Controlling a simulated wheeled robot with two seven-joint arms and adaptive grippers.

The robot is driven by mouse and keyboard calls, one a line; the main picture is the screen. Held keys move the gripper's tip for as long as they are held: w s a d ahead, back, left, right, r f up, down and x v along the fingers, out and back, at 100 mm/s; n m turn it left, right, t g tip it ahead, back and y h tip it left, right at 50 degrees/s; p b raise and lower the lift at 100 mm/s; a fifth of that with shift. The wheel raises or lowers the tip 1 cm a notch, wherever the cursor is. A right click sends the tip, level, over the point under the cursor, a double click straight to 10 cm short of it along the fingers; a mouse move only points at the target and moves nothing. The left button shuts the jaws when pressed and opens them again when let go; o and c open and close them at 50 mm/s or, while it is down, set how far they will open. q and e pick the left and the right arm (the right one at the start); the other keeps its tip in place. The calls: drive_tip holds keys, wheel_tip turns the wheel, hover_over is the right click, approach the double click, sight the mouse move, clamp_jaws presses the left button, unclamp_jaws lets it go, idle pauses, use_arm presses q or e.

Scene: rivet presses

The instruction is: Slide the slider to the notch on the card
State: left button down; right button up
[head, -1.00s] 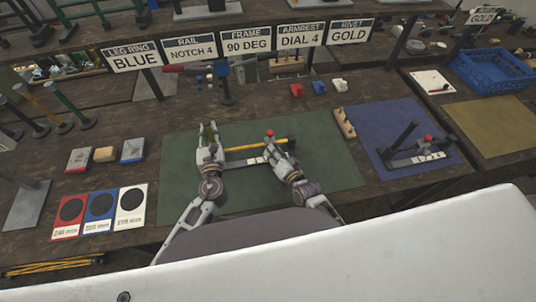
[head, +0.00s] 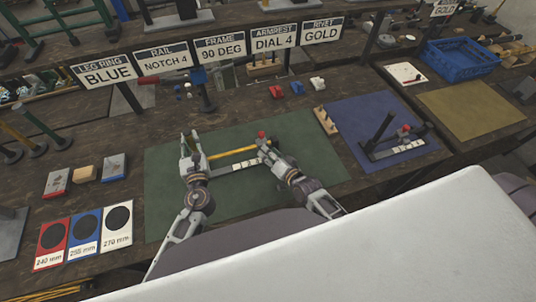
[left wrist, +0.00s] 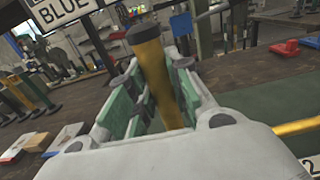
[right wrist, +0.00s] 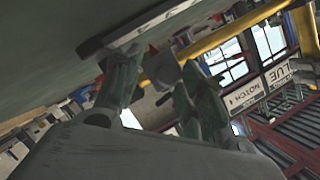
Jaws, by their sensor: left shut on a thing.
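A rail with pale numbered marks (head: 242,164) lies on the green mat beside a yellow bar (head: 233,152). A red knob (head: 262,134) stands near the rail's right end, apparently on the slider, which is mostly hidden by my right gripper (head: 265,151). In the right wrist view, that gripper's green-padded fingers are apart, around or beside a small grey piece (right wrist: 160,70); contact cannot be told. My left gripper (head: 190,143) is at the rail's left end, shut on a yellow post with a black cap (left wrist: 158,75). The card reading "RAIL NOTCH 4" (head: 169,57) stands at the back.
A wooden peg block (head: 325,120) sits between the mats. Red, blue and white size cards (head: 85,234) lie at left. The green mat's front (head: 240,205) is partly free.

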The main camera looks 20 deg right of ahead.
drive_tip(key=shift+a, duration=0.15)
drive_tip(key=shift+s+r, duration=0.1)
drive_tip(key=shift+s, duration=0.05)
drive_tip(key=v, duration=1.1)
drive_tip(key=shift+s+d, duration=0.2)
drive_tip(key=shift+s, duration=0.1)
idle(0.5)
